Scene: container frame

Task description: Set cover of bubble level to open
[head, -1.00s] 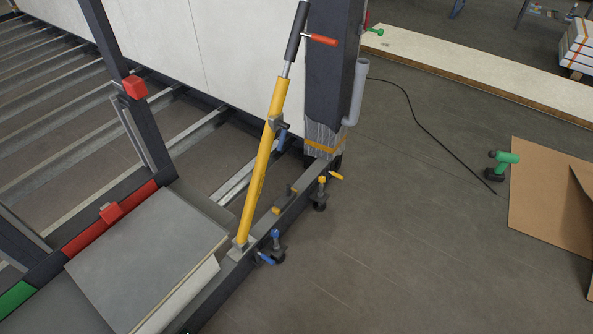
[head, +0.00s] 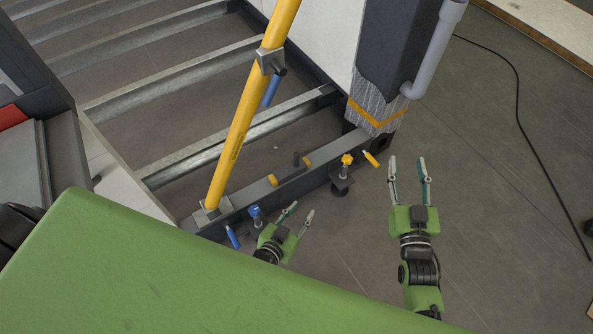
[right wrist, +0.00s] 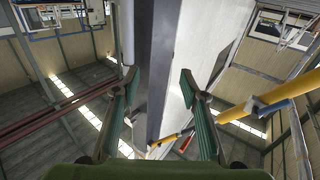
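I cannot make out a bubble level for certain. A small dark upright piece (head: 296,159) stands on the dark beam (head: 260,192), between two small yellow-orange blocks (head: 272,180) and (head: 307,164); whether any of these is the level or its cover is too small to tell. My left gripper (head: 298,213) is open and empty, close to the beam's near side. My right gripper (head: 408,168) is open and empty over the floor, right of the beam's corner. In the right wrist view its spread fingers (right wrist: 158,88) have nothing between them.
A yellow prop (head: 243,125) slants up from the beam. Feet with a blue knob (head: 254,212) and a yellow knob (head: 347,159) stick out beside the beam. A dark post (head: 395,40) with a grey pipe (head: 432,55) rises behind.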

